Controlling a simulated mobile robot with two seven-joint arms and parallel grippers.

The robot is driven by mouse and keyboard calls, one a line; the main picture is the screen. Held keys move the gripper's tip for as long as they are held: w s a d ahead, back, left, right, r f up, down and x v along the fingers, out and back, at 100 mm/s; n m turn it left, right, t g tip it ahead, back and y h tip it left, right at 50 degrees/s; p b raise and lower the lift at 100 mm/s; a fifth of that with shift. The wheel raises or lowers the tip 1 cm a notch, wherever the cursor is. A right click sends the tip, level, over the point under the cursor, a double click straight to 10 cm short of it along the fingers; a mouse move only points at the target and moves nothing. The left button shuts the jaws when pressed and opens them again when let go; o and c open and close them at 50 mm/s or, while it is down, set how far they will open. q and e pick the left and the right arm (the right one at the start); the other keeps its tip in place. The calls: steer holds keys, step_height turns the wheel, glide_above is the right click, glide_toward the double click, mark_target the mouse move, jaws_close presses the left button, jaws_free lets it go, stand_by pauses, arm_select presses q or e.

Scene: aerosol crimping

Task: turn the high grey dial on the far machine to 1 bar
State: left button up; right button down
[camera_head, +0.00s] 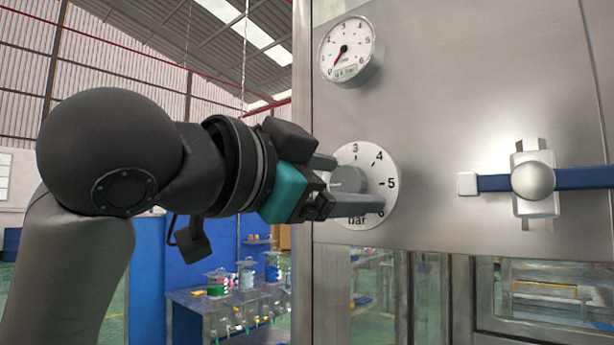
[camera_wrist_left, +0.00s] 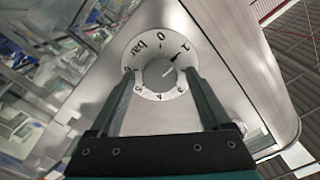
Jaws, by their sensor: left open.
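The grey dial knob (camera_head: 379,181) sits on a round white plate (camera_head: 391,199) numbered in bar, on the machine's steel front. In the left wrist view the knob (camera_wrist_left: 158,75) shows a dark mark at its edge, toward the 1; its exact setting is hard to read. My left gripper (camera_head: 347,184) is open at the dial. In the left wrist view its two fingers (camera_wrist_left: 160,78) lie on either side of the knob, with gaps visible. In the head view the fingers hide the plate's left and lower parts. My right gripper is in neither view.
A round pressure gauge (camera_head: 348,51) above the dial has its red needle near the low end. A blue bar with a white clamp (camera_head: 533,181) is on the panel to the right. A bench (camera_head: 190,300) with small containers stands behind, lower left.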

arm_select(q)
steer(key=shift+s+a, duration=0.1)
steer(key=b+v, duration=0.1)
steer(key=v, duration=1.4)
steer(key=shift+b, duration=0.4)
